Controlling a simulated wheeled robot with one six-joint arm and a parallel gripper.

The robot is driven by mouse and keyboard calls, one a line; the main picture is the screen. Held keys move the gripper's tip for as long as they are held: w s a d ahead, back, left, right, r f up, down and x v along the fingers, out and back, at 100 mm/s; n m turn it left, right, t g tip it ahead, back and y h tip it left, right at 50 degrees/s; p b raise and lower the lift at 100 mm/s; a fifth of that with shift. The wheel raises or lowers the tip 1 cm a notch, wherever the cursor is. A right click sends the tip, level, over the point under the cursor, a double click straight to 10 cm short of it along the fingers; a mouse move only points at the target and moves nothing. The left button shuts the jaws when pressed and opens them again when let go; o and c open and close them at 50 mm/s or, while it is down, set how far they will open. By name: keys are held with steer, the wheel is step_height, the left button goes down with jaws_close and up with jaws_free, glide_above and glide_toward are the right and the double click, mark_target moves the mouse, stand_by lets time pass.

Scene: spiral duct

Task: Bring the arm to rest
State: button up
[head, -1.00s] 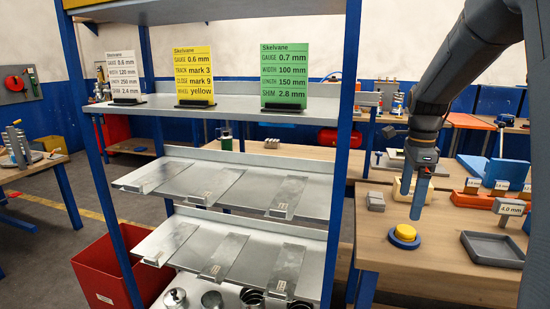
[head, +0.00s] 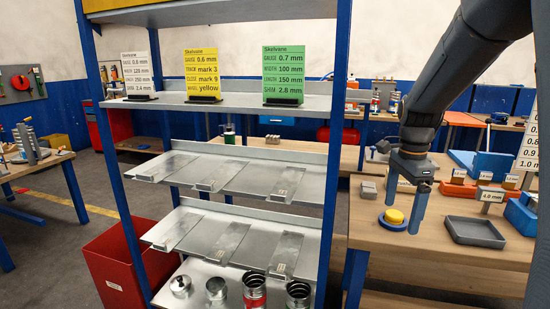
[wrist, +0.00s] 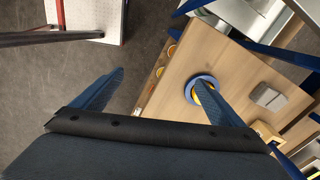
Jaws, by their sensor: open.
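My gripper (head: 404,207) hangs from my arm at the right of the head view, fingers pointing down. It is open and empty, above the front left part of the wooden bench (head: 385,255). A yellow button in a blue ring (head: 392,219) lies behind the fingers in the head view. In the wrist view my gripper (wrist: 165,100) has its two blue fingers wide apart, and the right finger partly covers the blue ring (wrist: 190,88).
A blue-posted shelf rack (head: 240,105) with sign cards and sloped metal trays stands left of my arm. A grey tray (head: 473,232) and labelled blocks (head: 490,194) lie on the bench to the right. A red bin (head: 105,265) stands on the floor at the left.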

steer(key=s+a+f+n, duration=0.5)
steer(key=s+n, duration=0.3)
steer(key=s, duration=0.2)
steer(key=s+a+f+n, duration=0.4)
steer(key=s+a+n, duration=0.4)
steer(key=s+n, duration=0.1)
steer(key=shift+s+a+f+n+t, duration=0.15)
steer(key=shift+s+f+n+t, duration=0.2)
steer(key=shift+s, duration=0.25)
